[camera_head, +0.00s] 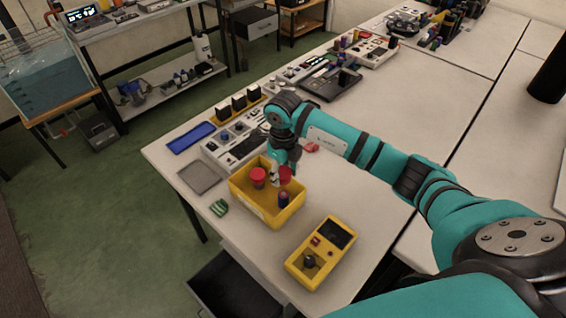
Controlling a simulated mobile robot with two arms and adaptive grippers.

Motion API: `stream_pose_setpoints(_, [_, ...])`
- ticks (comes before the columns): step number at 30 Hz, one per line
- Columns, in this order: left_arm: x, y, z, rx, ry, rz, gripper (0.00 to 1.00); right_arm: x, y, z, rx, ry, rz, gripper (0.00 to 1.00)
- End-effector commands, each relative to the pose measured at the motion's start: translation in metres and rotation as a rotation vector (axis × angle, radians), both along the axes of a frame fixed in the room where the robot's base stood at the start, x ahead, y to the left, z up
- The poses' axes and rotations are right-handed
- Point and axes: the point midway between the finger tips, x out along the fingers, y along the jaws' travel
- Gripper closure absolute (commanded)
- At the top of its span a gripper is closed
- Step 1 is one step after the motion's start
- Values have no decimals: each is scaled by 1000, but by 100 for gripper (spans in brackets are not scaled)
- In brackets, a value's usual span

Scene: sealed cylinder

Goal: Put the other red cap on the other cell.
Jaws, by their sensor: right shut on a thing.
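A yellow open bin (263,211) stands near the front left of the white table. My right gripper (279,172) points down into the bin. It is shut on a red cap (285,174), partly hidden by the fingers. To its left in the bin is a cell with a red top (258,177). A dark purple cell (284,200) stands upright near the bin's front right; its reddish top is too small to tell as a cap. The held cap is behind and above this cell, apart from it as far as I can see. My left gripper is not in view.
A yellow device (335,237) with a dark screen and knob lies right of the bin. A small green object (219,208), a grey tray (199,177) and a blue tray (190,138) lie left.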

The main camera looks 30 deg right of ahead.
Motion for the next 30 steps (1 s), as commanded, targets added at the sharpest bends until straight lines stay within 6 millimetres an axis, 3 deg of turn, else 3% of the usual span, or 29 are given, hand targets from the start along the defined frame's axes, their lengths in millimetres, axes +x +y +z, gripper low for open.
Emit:
stream_pose_setpoints(3, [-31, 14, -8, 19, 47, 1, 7, 0, 0, -9, 0, 1, -1, 72])
stream_pose_setpoints(8, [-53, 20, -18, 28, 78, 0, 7, 0, -1, -23, 0, 1, -1, 72])
stream_pose_setpoints(11, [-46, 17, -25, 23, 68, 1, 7, 0, 0, -33, 1, 1, -1, 72])
stream_pose_setpoints(16, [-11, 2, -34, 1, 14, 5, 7, 0, 0, -50, 0, 1, -1, 72])
stream_pose_setpoints(19, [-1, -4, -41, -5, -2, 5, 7, 0, -1, -58, -2, -1, -1, 72])
stream_pose_setpoints(30, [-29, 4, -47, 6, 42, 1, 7, 0, -1, -64, 0, 0, 0, 72])
